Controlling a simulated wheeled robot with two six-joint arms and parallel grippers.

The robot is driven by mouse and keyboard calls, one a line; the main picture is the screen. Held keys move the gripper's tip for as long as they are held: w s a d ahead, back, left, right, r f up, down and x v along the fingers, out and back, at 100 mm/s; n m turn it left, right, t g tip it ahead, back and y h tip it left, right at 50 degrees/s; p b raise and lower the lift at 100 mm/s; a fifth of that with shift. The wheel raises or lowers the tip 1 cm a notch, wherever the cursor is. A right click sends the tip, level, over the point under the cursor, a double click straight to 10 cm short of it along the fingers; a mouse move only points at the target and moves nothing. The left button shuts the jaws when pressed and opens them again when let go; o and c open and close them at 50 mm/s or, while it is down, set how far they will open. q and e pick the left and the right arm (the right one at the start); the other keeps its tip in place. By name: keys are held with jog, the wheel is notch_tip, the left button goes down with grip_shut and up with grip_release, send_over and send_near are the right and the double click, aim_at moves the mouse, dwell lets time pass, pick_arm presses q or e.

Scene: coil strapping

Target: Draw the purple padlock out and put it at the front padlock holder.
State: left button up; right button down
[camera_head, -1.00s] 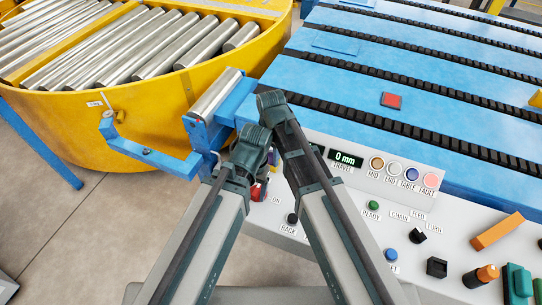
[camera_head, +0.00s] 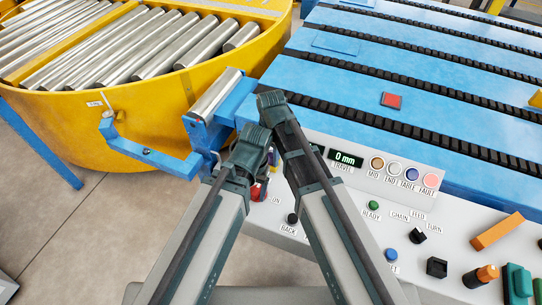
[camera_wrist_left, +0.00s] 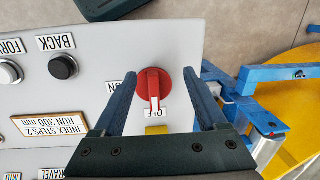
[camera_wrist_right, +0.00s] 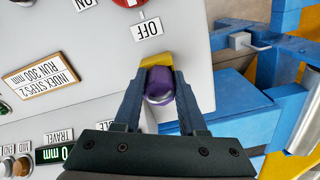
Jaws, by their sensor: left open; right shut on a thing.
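The purple padlock (camera_wrist_right: 160,86) is between the fingers of my right gripper (camera_wrist_right: 159,76), which is shut on it. It sits at a yellow part (camera_wrist_right: 155,61) on the grey panel, just beside the OFF label; whether its shackle is engaged there is hidden. In the head view my right gripper (camera_head: 269,103) is at the panel's upper left corner and hides the padlock. My left gripper (camera_wrist_left: 160,78) is open, its fingers on either side of the red rotary switch (camera_wrist_left: 154,84), whose white mark points to OFF. I cannot make out a front padlock holder for certain.
The blue bracket (camera_head: 150,155) with a steel roller (camera_head: 215,95) stands left of the grippers, near the yellow roller turntable (camera_head: 150,105). The grey panel (camera_head: 330,225) carries buttons and labels. Orange and green items (camera_head: 497,231) lie at its right. The blue conveyor (camera_head: 350,75) is behind.

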aim_at(271, 154)
pick_arm(q)
jog(key=shift+r+p, duration=0.65)
pick_arm(e)
jog(key=shift+r, duration=0.65)
jog(key=c, duration=1.2)
grip_release()
grip_shut()
pick_arm(q)
notch_tip(271, 154, up, 5)
jog(key=p, duration=0.4)
jog(key=shift+f, duration=0.2)
pick_arm(e)
notch_tip(271, 154, up, 4)
jog(key=shift+r, duration=0.25)
pick_arm(q)
jog(key=shift+f, duration=0.1)
